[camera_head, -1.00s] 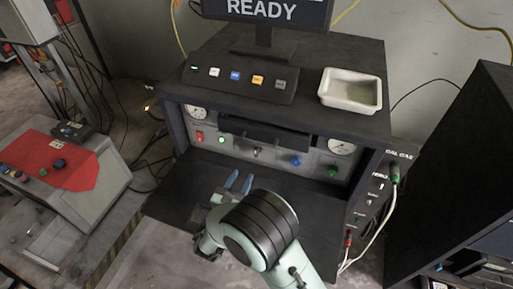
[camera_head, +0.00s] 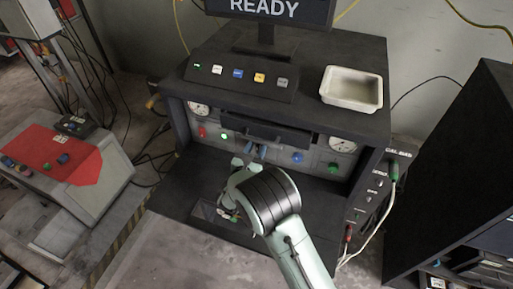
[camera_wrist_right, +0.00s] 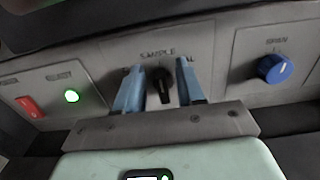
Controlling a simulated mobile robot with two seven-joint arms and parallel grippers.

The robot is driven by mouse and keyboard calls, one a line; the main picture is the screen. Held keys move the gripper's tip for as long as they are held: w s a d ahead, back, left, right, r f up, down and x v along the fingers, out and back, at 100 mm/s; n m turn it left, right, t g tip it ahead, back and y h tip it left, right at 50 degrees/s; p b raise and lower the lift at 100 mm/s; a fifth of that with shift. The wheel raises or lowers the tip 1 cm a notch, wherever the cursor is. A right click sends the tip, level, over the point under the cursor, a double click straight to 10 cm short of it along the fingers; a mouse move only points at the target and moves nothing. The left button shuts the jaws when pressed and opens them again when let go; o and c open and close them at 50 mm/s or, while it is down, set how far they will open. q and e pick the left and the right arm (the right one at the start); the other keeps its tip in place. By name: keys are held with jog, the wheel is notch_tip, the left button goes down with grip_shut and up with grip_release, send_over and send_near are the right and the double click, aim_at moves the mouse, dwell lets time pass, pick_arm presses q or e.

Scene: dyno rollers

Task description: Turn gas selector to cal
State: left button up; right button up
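The gas selector (camera_wrist_right: 160,85) is a black knob on the grey front panel, under a label reading SAMPLE; a partly covered label, seemingly CAL, is to its right. My right gripper (camera_wrist_right: 160,88) has its two blue fingers apart, one on each side of the knob in the right wrist view, with gaps showing between fingers and knob. In the head view the right gripper (camera_head: 255,150) is at the panel below the drawer-like ledge, and it hides the selector. My left gripper is not in view.
A blue SPAN knob (camera_wrist_right: 275,68) is right of the selector; a lit green button (camera_wrist_right: 71,96) and a red switch (camera_wrist_right: 30,107) are left. The dark ledge (camera_head: 265,133) overhangs the panel. A white tray (camera_head: 352,89) stands on top. A cable (camera_head: 383,215) hangs at the right side.

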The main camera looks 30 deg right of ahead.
grip_shut()
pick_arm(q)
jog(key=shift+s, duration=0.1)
pick_arm(e)
jog(key=shift+f, duration=0.15)
